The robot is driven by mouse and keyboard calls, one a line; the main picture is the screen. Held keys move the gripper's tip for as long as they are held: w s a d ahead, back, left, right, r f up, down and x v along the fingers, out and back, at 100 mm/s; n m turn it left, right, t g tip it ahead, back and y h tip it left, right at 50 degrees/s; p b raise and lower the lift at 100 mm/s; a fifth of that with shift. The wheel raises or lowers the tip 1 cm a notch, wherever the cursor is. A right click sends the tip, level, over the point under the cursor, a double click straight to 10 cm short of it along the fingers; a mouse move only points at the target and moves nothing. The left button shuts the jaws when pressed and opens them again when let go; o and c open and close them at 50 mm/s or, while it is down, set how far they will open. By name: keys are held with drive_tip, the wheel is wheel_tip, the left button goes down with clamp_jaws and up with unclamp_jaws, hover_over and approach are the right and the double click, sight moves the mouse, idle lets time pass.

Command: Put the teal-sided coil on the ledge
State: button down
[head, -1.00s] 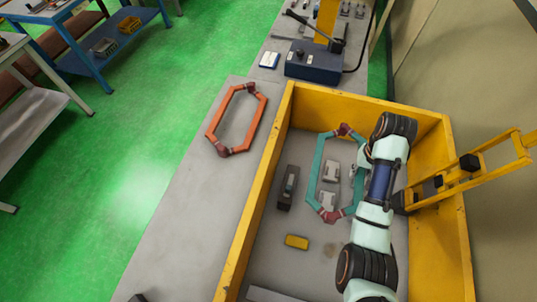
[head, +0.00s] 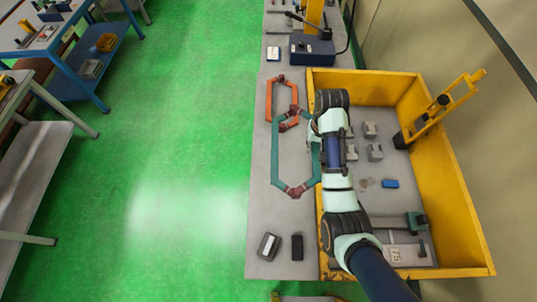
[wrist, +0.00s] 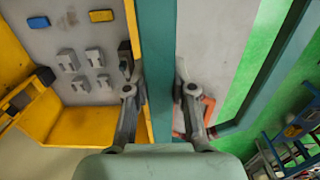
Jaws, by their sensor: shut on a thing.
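The teal-sided coil (head: 275,150), a long six-sided loop with dark red wrapped ends, is over the grey ledge (head: 262,215) to the left of the yellow-walled bin. My gripper (wrist: 156,78) is shut on one long side of the coil, the side nearer the bin; in the wrist view this teal bar (wrist: 156,30) runs between the two fingers. The other long side (wrist: 275,85) shows at the right of the wrist view. The coil's far end overlaps the orange coil in the head view. I cannot tell its height above the ledge. My arm hides the fingers in the head view.
An orange-sided coil (head: 269,100) lies on the ledge at the far part. The yellow bin wall (head: 450,200) borders the ledge; grey blocks (head: 375,152) and a blue block (head: 390,184) are inside. Two dark items (head: 297,246) stand near the ledge's front. Green floor lies left.

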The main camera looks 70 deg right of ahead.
drive_tip(key=shift+d, duration=0.15)
drive_tip(key=shift+s+f+b, duration=0.1)
drive_tip(key=shift+f+b, duration=0.2)
drive_tip(key=shift+b, duration=0.05)
drive_tip(key=b, duration=0.9)
approach(305, 173)
drive_tip(key=shift+f, duration=3.1)
drive_tip(key=shift+f, duration=0.15)
drive_tip(key=c, duration=1.3)
unclamp_jaws()
drive_tip(key=shift+o, duration=0.3)
